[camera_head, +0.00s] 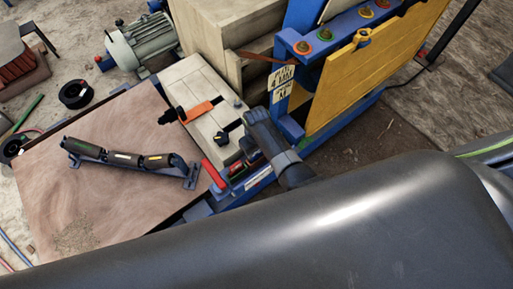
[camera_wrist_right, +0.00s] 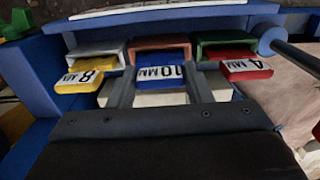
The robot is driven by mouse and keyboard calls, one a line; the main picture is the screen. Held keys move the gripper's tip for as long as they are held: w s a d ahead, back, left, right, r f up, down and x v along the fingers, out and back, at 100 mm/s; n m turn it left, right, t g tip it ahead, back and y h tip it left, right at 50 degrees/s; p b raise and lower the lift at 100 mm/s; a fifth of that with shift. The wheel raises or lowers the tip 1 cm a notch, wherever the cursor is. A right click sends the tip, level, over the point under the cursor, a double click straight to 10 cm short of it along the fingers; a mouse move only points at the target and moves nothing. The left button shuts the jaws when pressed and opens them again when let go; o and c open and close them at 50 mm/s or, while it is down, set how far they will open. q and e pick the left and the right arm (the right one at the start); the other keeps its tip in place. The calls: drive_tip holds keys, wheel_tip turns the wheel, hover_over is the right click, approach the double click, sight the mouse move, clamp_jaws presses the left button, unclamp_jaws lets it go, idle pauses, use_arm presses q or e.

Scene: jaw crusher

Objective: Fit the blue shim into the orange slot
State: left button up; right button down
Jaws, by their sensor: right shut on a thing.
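The blue shim (camera_wrist_right: 161,74), marked 10 MM, is in the middle of the right wrist view. It lines up with the mouth of the orange slot (camera_wrist_right: 160,43); its labelled end sticks out, and how deep it reaches inside is hidden. My right gripper (camera_wrist_right: 160,88) is shut on the blue shim, with one finger on each side of it. In the head view my right gripper (camera_head: 262,145) is over the small rack at the blue frame, and its fingertips are hard to make out. My left gripper is not in view.
A yellow 8 MM shim (camera_wrist_right: 80,79) sits in the pale slot (camera_wrist_right: 97,50) on the left. A red 4 MM shim (camera_wrist_right: 247,68) sits in the green slot (camera_wrist_right: 226,40) on the right. A wooden table (camera_head: 105,205) carries a roller frame (camera_head: 125,158).

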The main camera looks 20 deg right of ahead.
drive_tip(key=shift+f, duration=0.15)
drive_tip(key=c, duration=0.6)
unclamp_jaws()
drive_tip(key=shift+c, duration=0.2)
wheel_tip(320, 180, up, 8)
drive_tip(key=p, duration=0.8)
drive_tip(key=shift+r, duration=0.25)
wheel_tip(320, 180, up, 9)
drive_tip(key=shift+f, duration=0.15)
